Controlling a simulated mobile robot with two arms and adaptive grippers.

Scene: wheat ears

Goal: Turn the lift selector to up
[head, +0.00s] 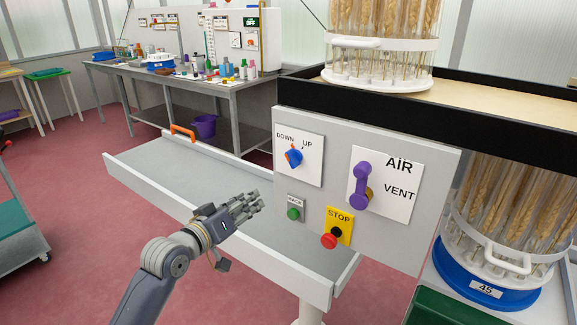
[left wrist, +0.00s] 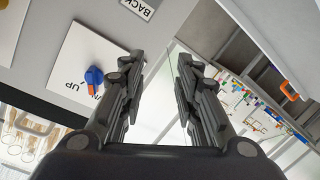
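The lift selector is a blue knob (head: 294,158) with an orange mark, on a white plate (head: 313,172) lettered DOWN at upper left and UP at upper right. The orange mark is on the knob's DOWN side. The knob also shows upside down in the left wrist view (left wrist: 93,76), left of the fingers, with the UP lettering beside it. My left gripper (head: 246,207) is below and left of the selector, apart from the panel. Its fingers (left wrist: 160,65) are spread with nothing between them. My right gripper is not in view.
The grey panel (head: 262,128) also carries a purple AIR/VENT lever (head: 361,187), a green button (head: 293,213) and a red STOP button (head: 329,241). A grey tray with a white rim (head: 140,182) and orange handle (head: 183,130) lies left of it. Wheat racks stand right.

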